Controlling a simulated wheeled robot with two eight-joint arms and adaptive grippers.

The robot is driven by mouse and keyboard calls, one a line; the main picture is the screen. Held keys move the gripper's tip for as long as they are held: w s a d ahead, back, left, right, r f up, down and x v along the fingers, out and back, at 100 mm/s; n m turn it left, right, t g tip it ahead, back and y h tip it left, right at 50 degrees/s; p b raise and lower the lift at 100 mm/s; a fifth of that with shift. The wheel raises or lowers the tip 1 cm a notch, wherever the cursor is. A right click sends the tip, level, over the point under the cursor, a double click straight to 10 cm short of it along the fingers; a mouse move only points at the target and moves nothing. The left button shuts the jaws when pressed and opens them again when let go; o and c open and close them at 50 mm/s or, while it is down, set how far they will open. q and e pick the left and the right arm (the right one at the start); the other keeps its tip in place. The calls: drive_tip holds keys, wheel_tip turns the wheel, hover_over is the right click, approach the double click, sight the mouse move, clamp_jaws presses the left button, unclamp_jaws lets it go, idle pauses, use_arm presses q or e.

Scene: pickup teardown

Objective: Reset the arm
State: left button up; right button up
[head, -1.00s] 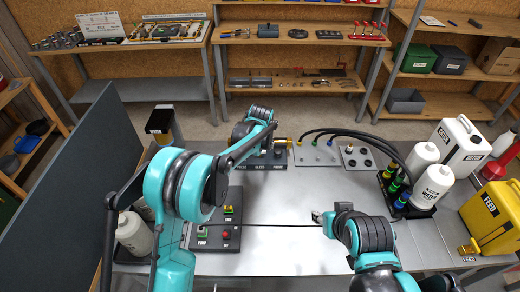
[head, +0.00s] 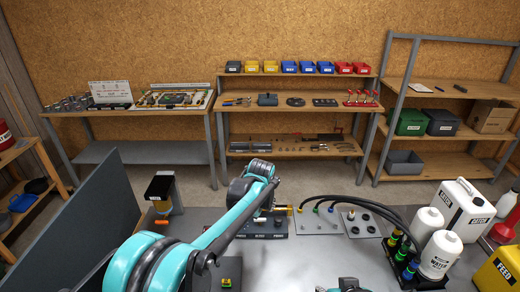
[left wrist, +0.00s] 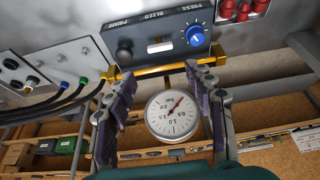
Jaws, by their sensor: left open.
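In the left wrist view my left gripper (left wrist: 153,75) is open, its two purple-padded fingers on either side of a round white pressure gauge (left wrist: 172,114). I cannot tell whether they touch it. A dark panel (left wrist: 140,48) marked PRESS, BLEED and PRIME, with a blue knob (left wrist: 195,35), is beyond the fingertips. In the head view my left arm reaches across the bench to this panel (head: 262,229), and its fingers are not clear there. Only the top of my right arm (head: 346,284) shows at the bottom edge; its jaws cannot be made out.
Black hoses (head: 370,207) run from a fitting plate (head: 318,222) to the bottle rack (head: 404,262) at right. A white jug (head: 464,212) and yellow FEED box (head: 500,270) stand beyond. A dark upright panel (head: 85,230) borders the left. Bare bench (head: 310,258) lies centrally.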

use_arm(q)
drive_tip(key=s+a+r+t+b, duration=0.1)
drive_tip(key=s+a+r+b, duration=0.1)
drive_tip(key=s+a, duration=0.45)
drive_tip(key=s+a+r+b, duration=0.25)
drive_tip(key=s+a, duration=0.25)
drive_tip(key=s, duration=0.3)
drive_tip(key=s+a+f+b, duration=0.2)
drive_tip(key=s+f, duration=0.3)
drive_tip(key=s, duration=0.4)
drive_tip(key=s+a+f+t+b, duration=0.1)
drive_tip(key=s+a+f+b, duration=0.2)
drive_tip(key=s, duration=0.6)
wheel_tip(320, 180, down, 2)
drive_tip(key=shift+s+a+t, duration=0.3)
drive_tip(key=shift+a, duration=0.4)
